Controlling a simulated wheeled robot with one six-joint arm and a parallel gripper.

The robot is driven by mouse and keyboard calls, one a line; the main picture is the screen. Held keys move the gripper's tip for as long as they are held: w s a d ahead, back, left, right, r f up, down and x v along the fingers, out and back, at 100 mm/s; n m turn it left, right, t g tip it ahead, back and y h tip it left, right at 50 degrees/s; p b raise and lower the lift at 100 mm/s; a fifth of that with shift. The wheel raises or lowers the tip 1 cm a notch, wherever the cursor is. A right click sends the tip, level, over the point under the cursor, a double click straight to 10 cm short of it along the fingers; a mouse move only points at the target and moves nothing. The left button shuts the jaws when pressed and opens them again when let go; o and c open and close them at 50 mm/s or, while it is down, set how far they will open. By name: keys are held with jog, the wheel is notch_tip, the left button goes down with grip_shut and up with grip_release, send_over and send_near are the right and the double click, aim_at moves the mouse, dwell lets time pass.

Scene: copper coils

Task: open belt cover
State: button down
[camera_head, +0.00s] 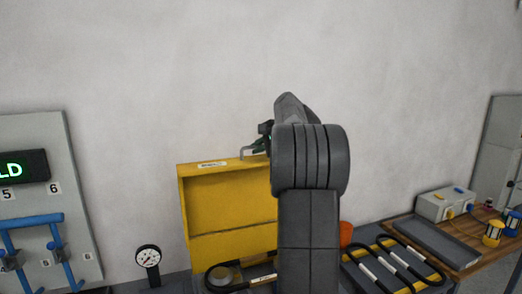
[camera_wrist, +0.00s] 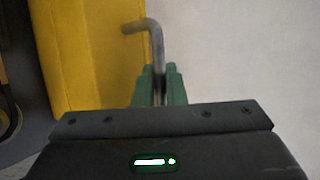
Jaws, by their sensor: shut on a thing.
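The yellow belt cover (camera_head: 228,203) stands raised against the wall in the head view, its hollow inner side facing me. A black belt and a round pulley (camera_head: 225,275) show below it. A grey bent metal handle (camera_head: 245,154) is at the cover's top edge, and it also shows in the wrist view (camera_wrist: 155,38) beside the yellow cover (camera_wrist: 90,55). My gripper (camera_wrist: 159,88) has its green fingers shut on the handle. In the head view my arm hides the cover's right part and most of my gripper (camera_head: 262,146).
A panel with blue pipes (camera_head: 35,220) and a dial gauge (camera_head: 148,257) are at left. An orange object (camera_head: 346,233) is beside my arm. The wall above is clear.

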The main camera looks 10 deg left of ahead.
jog(key=shift+w+a, duration=0.25)
jog(key=shift+w, duration=0.1)
jog(key=shift+f, duration=0.1)
jog(key=c, duration=1.5)
grip_release()
jog(key=b+v, duration=0.2)
jog(key=v, duration=1.1)
jog(key=shift+d+r+b, duration=0.25)
jog(key=shift+r+b, duration=0.1)
jog(key=shift+r, duration=0.05)
jog(key=shift+w, duration=0.1)
